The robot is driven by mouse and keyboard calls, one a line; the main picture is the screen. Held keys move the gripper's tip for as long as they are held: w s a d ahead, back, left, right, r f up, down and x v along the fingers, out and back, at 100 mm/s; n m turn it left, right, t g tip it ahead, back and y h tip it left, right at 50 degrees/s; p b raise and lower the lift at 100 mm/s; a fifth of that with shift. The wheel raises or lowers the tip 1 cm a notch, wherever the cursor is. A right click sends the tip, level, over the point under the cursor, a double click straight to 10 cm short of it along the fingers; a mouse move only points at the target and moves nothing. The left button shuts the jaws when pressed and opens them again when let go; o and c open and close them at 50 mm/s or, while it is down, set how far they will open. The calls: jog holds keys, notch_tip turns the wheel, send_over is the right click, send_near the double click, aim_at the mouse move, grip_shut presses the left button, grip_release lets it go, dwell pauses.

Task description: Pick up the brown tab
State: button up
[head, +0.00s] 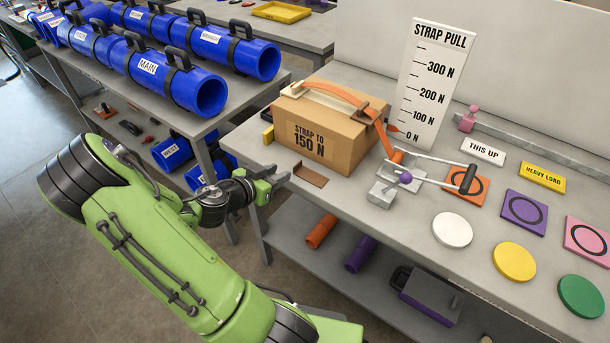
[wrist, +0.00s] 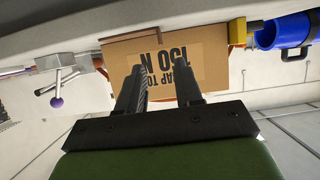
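A flat brown tab (head: 310,175) lies at the bench's front edge, in front of the cardboard box (head: 312,140) marked "STRAP TO 150 N". In the wrist view the brown tab (wrist: 116,42) shows as a thin strip at the box's base, ahead of and left of my fingers. My gripper (head: 279,174) is in front of the bench edge, just left of the tab and apart from it. In the wrist view my gripper (wrist: 158,67) has its two fingers spread with nothing between them. A second brown piece (head: 371,110) sits on the box beside the orange strap.
A lever tensioner (head: 398,190) with a purple knob stands on the bench right of the tab. Coloured discs and plates lie farther right. A shelf (head: 340,260) under the bench holds tubes. Blue pipes (head: 195,85) lie on the cart at left.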

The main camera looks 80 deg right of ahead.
aim_at(297, 164)
jog(key=x, duration=0.8)
jog(key=shift+d+f, duration=0.3)
jog(key=shift+d, duration=0.05)
jog(key=shift+a, duration=0.1)
grip_shut()
